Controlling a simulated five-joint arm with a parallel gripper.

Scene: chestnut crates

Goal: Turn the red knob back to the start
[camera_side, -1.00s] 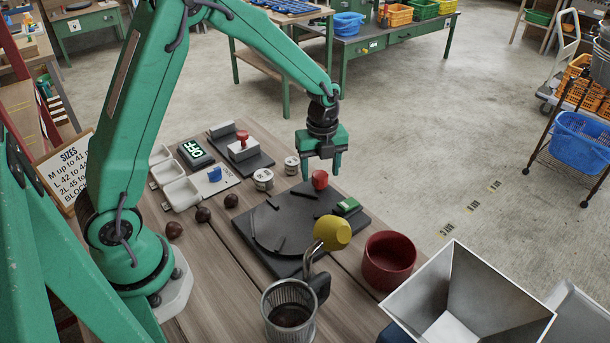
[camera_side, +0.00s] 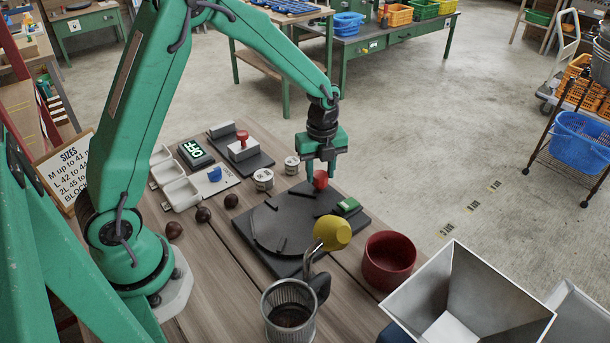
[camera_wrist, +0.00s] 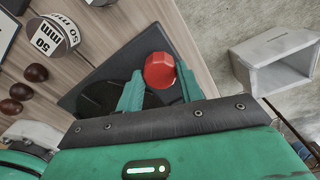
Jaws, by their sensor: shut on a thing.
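The red knob (camera_side: 320,179) stands at the far side of a black plate (camera_side: 345,228) with a round disc on it. In the wrist view the red knob (camera_wrist: 160,70) looks faceted and sits between my two green fingers. My gripper (camera_side: 321,174) points down and is shut on the red knob; its fingers (camera_wrist: 160,92) are on either side of it. The fingers cover part of the knob in the side view.
A yellow-ended metal lever (camera_side: 332,232), a red bowl (camera_side: 389,261) and a wire basket (camera_side: 289,309) stand nearer the camera.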

